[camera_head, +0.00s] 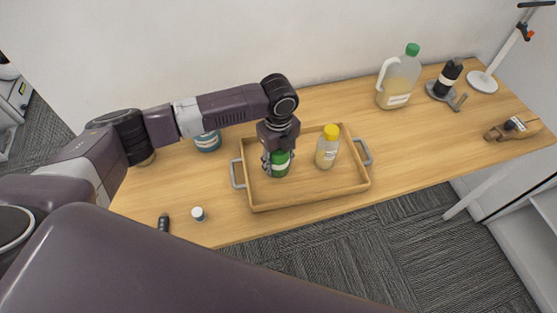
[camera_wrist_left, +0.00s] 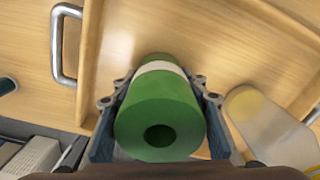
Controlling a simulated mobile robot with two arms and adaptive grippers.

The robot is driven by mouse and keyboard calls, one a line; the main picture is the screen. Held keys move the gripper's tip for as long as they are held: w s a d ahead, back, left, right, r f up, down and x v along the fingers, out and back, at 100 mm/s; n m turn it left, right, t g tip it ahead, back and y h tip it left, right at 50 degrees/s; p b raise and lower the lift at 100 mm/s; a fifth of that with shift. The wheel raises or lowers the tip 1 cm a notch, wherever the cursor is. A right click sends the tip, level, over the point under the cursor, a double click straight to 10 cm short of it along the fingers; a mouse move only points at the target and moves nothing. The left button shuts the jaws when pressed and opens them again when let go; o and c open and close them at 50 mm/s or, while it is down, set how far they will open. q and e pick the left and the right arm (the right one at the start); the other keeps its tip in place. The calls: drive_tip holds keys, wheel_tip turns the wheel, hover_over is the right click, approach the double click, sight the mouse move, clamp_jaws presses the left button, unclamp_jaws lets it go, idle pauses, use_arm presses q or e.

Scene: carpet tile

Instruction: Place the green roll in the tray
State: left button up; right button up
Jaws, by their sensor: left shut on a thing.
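The green roll (camera_head: 281,167) has a pale band around it. My left gripper (camera_head: 276,161) is shut on it, with a finger on each side. In the left wrist view the roll (camera_wrist_left: 160,115) sits between the two fingers (camera_wrist_left: 160,108), its end with a dark hole facing the camera. The wooden tray (camera_head: 312,199) has grey handles and lies on the table. The roll is inside the tray's outline, in its left half; I cannot tell whether it touches the tray floor. My right gripper is not in view.
A bottle with a yellow cap (camera_head: 326,150) stands in the tray, right of the roll. A blue can (camera_head: 207,141) is behind my left arm. A small white-capped item (camera_head: 198,214) lies at the front left. A jug (camera_head: 399,78) stands at the back right.

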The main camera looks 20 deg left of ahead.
use_arm(q)
drive_tip(key=shift+f, duration=0.15)
drive_tip(key=o, duration=1.2)
drive_tip(key=shift+o, duration=0.2)
drive_tip(key=shift+r, duration=0.6)
wheel_tip(320, 180, up, 11)
drive_tip(key=b, duration=0.2)
drive_tip(key=shift+r, duration=0.1)
